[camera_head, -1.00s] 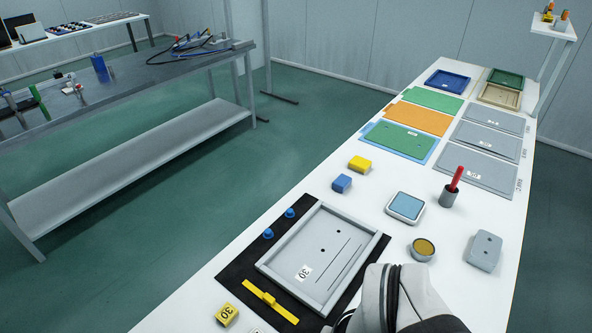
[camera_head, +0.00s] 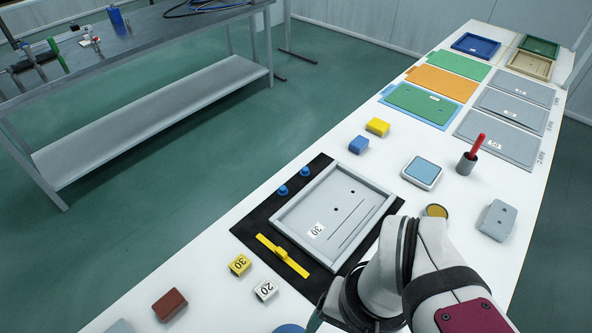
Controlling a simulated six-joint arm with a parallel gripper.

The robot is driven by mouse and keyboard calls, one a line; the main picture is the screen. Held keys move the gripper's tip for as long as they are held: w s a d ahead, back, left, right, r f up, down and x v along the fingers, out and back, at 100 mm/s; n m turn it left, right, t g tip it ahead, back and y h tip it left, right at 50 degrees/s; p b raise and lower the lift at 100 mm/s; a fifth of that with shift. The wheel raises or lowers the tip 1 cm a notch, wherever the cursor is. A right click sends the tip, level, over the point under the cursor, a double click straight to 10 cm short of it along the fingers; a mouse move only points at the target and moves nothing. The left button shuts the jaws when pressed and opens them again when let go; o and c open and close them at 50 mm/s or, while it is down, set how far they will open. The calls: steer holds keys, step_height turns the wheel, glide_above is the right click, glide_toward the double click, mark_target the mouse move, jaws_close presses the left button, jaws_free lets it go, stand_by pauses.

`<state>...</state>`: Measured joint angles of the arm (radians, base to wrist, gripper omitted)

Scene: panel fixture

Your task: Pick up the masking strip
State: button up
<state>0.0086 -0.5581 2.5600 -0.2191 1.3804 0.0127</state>
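A flat yellow strip with a small raised block at its middle (camera_head: 282,256) lies on the black mat (camera_head: 251,229); it is the only strip-like piece I see, and I take it for the masking strip. It lies along the near left side of the grey framed panel (camera_head: 327,231), which is marked 30. It looks free of any hold. My arm reaches in from the bottom right, beside the panel's near right corner. My gripper's fingers do not show; the arm hides part of the mat and bench there.
A yellow block marked 30 (camera_head: 240,265), a white block marked 20 (camera_head: 266,290) and a brown block (camera_head: 170,305) stand near the strip. Two blue knobs (camera_head: 304,172) (camera_head: 283,190) are on the mat. A cup holding a red-handled tool (camera_head: 467,162) stands farther right.

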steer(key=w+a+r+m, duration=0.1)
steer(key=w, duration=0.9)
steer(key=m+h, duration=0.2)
glide_above(281, 251)
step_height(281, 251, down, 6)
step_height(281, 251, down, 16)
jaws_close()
